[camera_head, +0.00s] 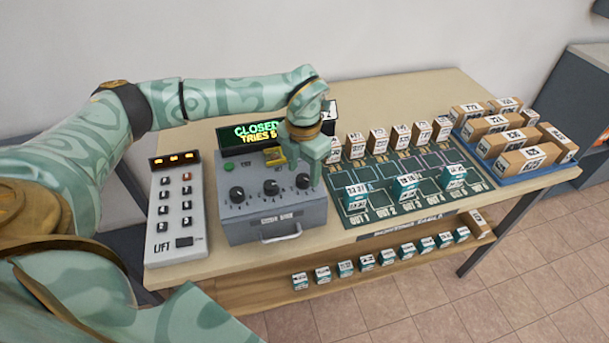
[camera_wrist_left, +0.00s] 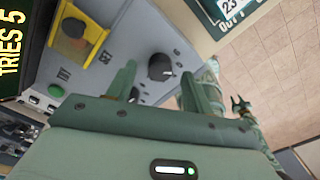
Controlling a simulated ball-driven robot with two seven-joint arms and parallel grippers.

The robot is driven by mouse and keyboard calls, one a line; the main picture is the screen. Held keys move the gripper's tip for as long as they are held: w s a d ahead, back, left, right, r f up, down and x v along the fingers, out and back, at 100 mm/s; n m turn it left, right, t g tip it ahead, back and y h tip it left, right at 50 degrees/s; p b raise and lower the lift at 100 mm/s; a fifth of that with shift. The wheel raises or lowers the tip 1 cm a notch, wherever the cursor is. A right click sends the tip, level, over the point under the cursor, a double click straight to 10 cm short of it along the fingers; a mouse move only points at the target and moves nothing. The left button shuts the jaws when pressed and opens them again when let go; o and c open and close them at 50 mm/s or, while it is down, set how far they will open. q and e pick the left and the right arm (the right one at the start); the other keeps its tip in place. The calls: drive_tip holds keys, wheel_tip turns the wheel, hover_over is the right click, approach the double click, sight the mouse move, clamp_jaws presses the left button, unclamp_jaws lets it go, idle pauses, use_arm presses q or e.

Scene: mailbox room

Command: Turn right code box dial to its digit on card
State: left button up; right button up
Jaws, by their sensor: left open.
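The grey code box (camera_head: 275,222) stands on the table with three black dials in a row on its sloped top. The right dial (camera_head: 303,181) shows in the head view just below my left gripper (camera_head: 306,165). In the left wrist view the right dial (camera_wrist_left: 160,67) lies between the two open fingers of my left gripper (camera_wrist_left: 160,80), with a white pointer mark on it. I cannot tell whether the fingers touch it. The display (camera_head: 252,132) behind reads CLOSED, TRIES 5. I cannot make out a card with digits. A small, distant gripper, likely my right one (camera_wrist_left: 241,106), shows in the wrist view.
A keypad box marked LIFT (camera_head: 175,212) stands left of the code box. A green mat (camera_head: 375,213) with small boxes lies to its right, and a blue tray (camera_head: 535,172) of brown boxes beyond. A shelf below holds more small boxes.

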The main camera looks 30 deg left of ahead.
use_arm(q)
drive_tip(key=shift+s+f, duration=0.2)
drive_tip(key=shift+f, duration=0.65)
drive_tip(key=shift+w+f, duration=0.1)
drive_tip(key=shift+f, duration=0.05)
drive_tip(key=c, duration=1)
use_arm(e)
drive_tip(key=shift+s+a+f, duration=0.1)
drive_tip(key=shift+s+f, duration=0.05)
drive_tip(key=shift+s, duration=0.65)
